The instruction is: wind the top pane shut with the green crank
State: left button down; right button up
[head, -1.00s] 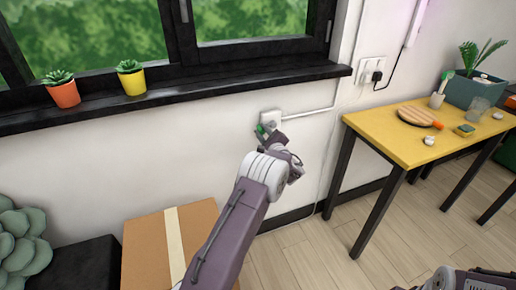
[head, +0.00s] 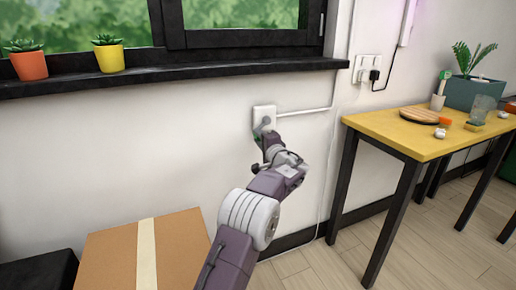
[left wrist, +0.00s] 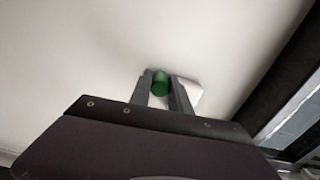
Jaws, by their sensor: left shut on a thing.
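The green crank's knob (left wrist: 160,83) shows in the left wrist view between my left gripper's two grey fingers (left wrist: 160,92), which are shut on it. A white wall plate (left wrist: 190,92) is just behind and to the right. The black-framed window (head: 240,15) is cut off by the top edge, so the top pane's position cannot be told. My right gripper is not in view.
The black sill (head: 180,81) above holds succulents in an orange pot (head: 30,66) and a yellow pot (head: 110,58). A cardboard box (head: 105,255) stands below at the left. A yellow table (head: 400,132) with small items stands at the right.

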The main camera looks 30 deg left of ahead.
pick_arm(q)
jog(key=shift+w+d+f+n+b, duration=0.2)
jog(key=shift+f+n+b, duration=0.25)
jog(key=shift+b, duration=0.35)
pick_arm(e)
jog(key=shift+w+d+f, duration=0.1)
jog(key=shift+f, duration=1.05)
pick_arm(q)
jog(key=shift+r, duration=0.1)
jog(key=c, duration=1.2)
grip_release()
jog(key=shift+r, duration=0.1)
jog(key=p+v, duration=0.1)
jog(key=v, duration=0.8)
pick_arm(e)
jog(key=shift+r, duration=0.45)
